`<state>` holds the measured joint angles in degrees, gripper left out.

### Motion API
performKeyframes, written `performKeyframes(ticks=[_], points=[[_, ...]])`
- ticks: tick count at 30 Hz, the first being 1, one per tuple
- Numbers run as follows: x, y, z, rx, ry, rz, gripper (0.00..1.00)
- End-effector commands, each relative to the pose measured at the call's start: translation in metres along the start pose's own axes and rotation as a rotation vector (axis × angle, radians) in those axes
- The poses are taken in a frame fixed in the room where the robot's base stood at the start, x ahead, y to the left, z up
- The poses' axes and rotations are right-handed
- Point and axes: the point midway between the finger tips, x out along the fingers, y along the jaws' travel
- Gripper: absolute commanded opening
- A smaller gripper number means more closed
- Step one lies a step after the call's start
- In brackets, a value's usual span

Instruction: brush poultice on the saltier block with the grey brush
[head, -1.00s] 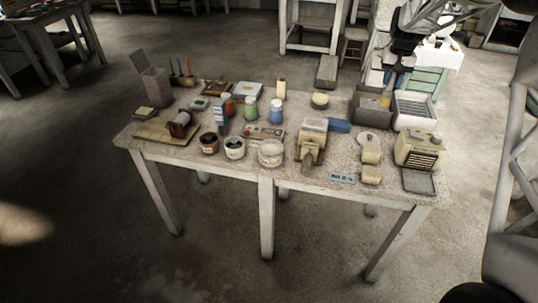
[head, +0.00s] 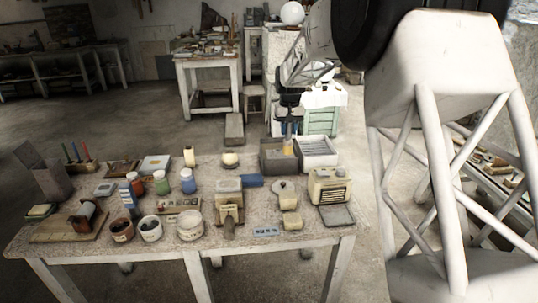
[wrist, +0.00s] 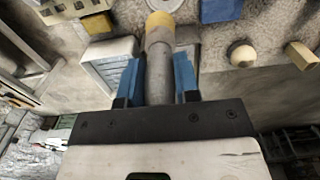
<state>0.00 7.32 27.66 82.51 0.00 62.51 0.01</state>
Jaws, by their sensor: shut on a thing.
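My gripper (wrist: 158,85) is shut on the grey brush (wrist: 158,70), a thick grey handle with a yellow end. In the head view my blue fingers (head: 290,129) are over the grey bin (head: 268,158) at the table's back right, with the yellow end pointing down there. I cannot tell whether it touches the bin. A pale open tub (head: 190,227) and two labelled pots (head: 150,229) (head: 122,230) stand front left; I cannot tell which holds poultice.
A white tray (head: 317,152) adjoins the bin. A cream grilled device (head: 328,187) stands in front of it. A small label card (head: 266,231) lies near the front edge.

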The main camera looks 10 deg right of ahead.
Motion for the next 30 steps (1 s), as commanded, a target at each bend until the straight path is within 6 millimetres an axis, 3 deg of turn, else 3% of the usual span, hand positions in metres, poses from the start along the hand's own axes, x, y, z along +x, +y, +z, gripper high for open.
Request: performKeyframes(ticks=[11, 17, 23, 30], points=[[0.000, -0.001, 0.000, 0.000, 0.000, 0.000, 0.06], [0.002, -0.013, 0.003, -0.002, 0.000, 0.000, 0.06], [0.008, -0.046, 0.011, -0.004, -0.001, 0.000, 0.06], [0.020, -0.108, 0.029, -0.005, -0.001, 0.000, 0.06]])
